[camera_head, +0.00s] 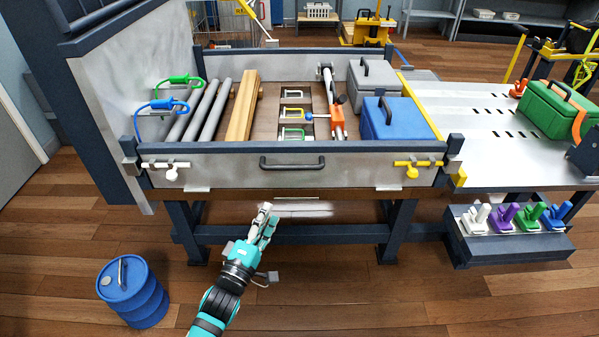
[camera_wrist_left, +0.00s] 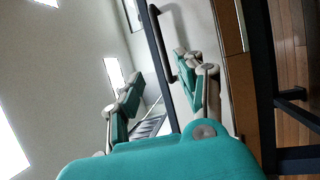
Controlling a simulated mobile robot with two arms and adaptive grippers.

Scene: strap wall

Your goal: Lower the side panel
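The side panel (camera_head: 225,171) is a grey board with dark trim, upright along the near side of the raised bed. A black handle (camera_head: 292,163) is at its middle; the handle also shows in the left wrist view (camera_wrist_left: 177,45). A white latch (camera_head: 170,170) sits at its left end and a yellow latch (camera_head: 412,168) at its right end. Both latch bars lie level. My left gripper (camera_head: 268,213) is below and in front of the panel, apart from the handle. In the left wrist view its fingers (camera_wrist_left: 160,95) are spread with nothing held. My right gripper is not in view.
A blue drum (camera_head: 133,292) stands on the floor at left. The bed holds pipes, wooden beams and boxes (camera_head: 391,118). A step with several coloured clamps (camera_head: 515,218) stands at right. The near floor right of my arm is clear.

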